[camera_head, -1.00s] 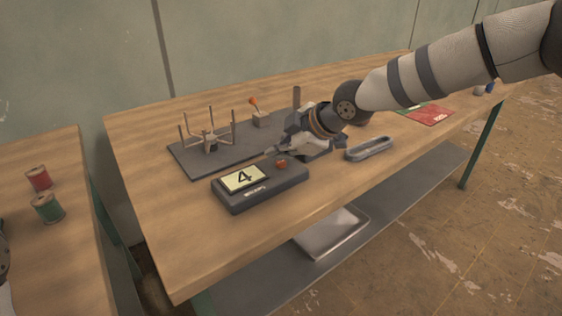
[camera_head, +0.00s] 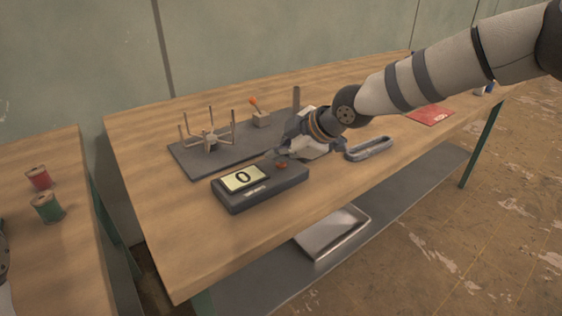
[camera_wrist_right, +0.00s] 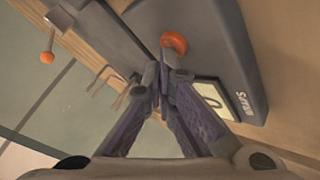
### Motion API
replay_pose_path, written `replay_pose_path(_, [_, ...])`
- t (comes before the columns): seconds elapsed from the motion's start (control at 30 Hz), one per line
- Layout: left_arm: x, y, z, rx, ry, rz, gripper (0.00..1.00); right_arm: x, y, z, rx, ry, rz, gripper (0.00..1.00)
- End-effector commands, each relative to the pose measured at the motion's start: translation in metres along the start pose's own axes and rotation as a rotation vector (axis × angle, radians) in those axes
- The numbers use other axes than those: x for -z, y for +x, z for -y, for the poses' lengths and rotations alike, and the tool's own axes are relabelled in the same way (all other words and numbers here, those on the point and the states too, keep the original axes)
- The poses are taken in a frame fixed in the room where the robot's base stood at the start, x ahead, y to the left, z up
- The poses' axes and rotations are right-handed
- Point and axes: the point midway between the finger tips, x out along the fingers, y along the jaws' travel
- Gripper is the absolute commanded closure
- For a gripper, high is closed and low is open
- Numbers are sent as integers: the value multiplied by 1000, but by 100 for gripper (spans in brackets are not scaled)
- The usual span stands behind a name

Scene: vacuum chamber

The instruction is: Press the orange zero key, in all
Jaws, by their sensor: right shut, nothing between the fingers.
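The orange zero key (camera_head: 281,165) is a small round knob on top of a dark grey counter box (camera_head: 262,195). The box's pale display (camera_head: 243,178) reads 0. My right gripper (camera_head: 277,154) is shut and empty, its fingertips at the key's far left side. In the right wrist view the shut fingertips (camera_wrist_right: 161,80) point at the orange key (camera_wrist_right: 174,42), very close to it. I cannot tell whether they touch it. The display (camera_wrist_right: 212,99) is partly hidden behind a finger there. My left gripper is not in view.
Behind the box lies a dark plate (camera_head: 190,163) with a pronged wooden stand (camera_head: 210,138) and an orange-tipped lever (camera_head: 260,116). A red mat (camera_head: 431,115) is farther right. The table front is clear.

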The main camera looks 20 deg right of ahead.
Motion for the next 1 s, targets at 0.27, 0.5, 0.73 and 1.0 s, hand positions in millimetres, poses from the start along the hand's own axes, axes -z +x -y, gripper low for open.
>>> replay_pose_path(0.27, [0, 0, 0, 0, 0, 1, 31, -2, 2, 2, 2, 1, 2, 100])
replay_pose_path(0.5, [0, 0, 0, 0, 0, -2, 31, 0, -1, 0, 1, 1, 2, 100])
replay_pose_path(0.73, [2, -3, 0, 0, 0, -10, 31, 7, -10, -7, 0, 0, 0, 100])
replay_pose_path(1.0, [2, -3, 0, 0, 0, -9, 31, 7, -11, -7, 2, 0, 1, 100])
